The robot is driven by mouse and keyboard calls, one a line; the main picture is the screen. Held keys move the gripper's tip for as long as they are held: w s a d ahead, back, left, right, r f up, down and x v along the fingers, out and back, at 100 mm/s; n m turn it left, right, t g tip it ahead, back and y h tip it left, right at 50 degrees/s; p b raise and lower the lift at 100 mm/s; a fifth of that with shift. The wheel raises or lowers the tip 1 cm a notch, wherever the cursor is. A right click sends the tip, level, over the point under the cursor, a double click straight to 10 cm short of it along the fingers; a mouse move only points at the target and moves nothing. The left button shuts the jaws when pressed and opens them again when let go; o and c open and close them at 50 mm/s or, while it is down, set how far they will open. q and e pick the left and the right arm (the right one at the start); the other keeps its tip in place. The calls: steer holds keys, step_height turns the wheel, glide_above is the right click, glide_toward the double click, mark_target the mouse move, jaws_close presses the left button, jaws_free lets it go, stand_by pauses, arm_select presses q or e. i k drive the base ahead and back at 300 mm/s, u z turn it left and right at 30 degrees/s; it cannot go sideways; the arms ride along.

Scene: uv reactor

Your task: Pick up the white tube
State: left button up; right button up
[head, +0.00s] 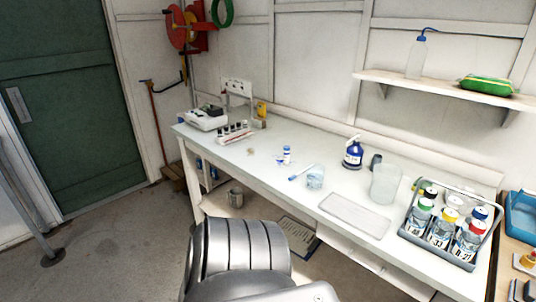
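No tube can be told for sure as the white tube at this size. A small white upright container with blue on it (287,155) stands near the middle of the white bench. A thin white and blue stick-like item (301,172) lies to its right, beside a small clear beaker (315,177). A rack with several small dark-and-white tubes (235,132) stands at the bench's far left end. Neither of my grippers shows in the head view.
The white bench (245,155) runs along the wall. On it are a white device (207,118), a blue bottle (353,153), a large clear beaker (385,184), a flat tray (355,215) and a grey caddy of bottles (405,228). A shelf (440,86) hangs above.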

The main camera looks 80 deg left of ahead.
mark_target(286, 153)
steer(key=u, duration=0.8)
steer(key=i, duration=0.75)
steer(key=u, duration=0.8)
